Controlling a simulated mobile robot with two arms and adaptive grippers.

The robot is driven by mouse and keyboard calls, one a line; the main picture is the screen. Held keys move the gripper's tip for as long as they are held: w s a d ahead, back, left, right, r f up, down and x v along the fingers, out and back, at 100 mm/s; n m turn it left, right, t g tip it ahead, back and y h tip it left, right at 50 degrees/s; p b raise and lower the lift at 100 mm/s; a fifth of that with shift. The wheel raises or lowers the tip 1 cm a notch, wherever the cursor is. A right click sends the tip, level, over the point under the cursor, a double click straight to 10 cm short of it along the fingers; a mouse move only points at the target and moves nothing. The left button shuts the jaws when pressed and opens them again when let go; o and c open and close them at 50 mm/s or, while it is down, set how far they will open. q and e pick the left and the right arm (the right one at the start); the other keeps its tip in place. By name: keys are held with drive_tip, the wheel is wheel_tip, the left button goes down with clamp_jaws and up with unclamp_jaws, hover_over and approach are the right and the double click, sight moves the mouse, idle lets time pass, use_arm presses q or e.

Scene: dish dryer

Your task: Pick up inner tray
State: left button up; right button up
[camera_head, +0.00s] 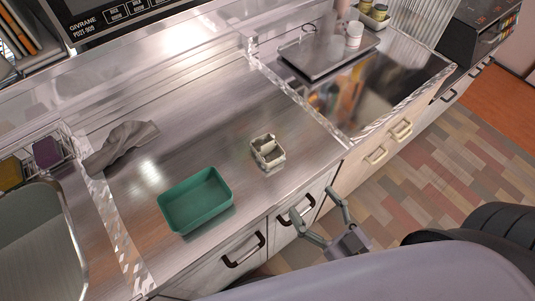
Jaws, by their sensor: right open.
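A green rectangular tray (197,222), open at the top and empty, sits on the steel counter (190,120). A small off-white caddy with compartments (268,165) stands to its right, apart from it. I cannot tell from the picture which of the two is the inner tray. My right gripper (312,203) is open and empty, in front of the counter's front edge, right of the green tray and below the caddy in the picture. It touches neither. My left gripper is not in view.
A grey cloth (122,146) lies at the counter's left, near a wire rack with sponges (46,154) and a sink basin (35,245). A flat steel tray (328,58) with a white bottle (354,36) stands back right. Drawer handles (243,250) stick out at the front.

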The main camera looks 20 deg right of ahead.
drive_tip(key=p, duration=0.2)
approach(268, 145)
drive_tip(key=shift+w+a+f, duration=0.1)
drive_tip(key=shift+w+f, duration=0.05)
drive_tip(key=shift+w, duration=0.45)
drive_tip(key=shift+w+a+f, duration=0.1)
drive_tip(key=shift+w+f, duration=0.05)
drive_tip(key=shift+w, duration=0.5)
drive_tip(key=shift+w+a, duration=0.15)
drive_tip(key=shift+w, duration=0.4)
drive_tip(key=x, duration=0.2)
drive_tip(key=p+x, duration=0.1)
drive_tip(key=x, duration=0.1)
drive_tip(key=shift+a+r, duration=0.15)
drive_tip(key=shift+r, duration=0.1)
drive_tip(key=shift+w+a+f, duration=0.1)
drive_tip(key=shift+w+a, duration=0.05)
drive_tip(key=shift+w, duration=0.4)
drive_tip(key=shift+c, duration=0.5)
drive_tip(key=c, duration=1.2)
drive_tip(key=shift+o, duration=0.2)
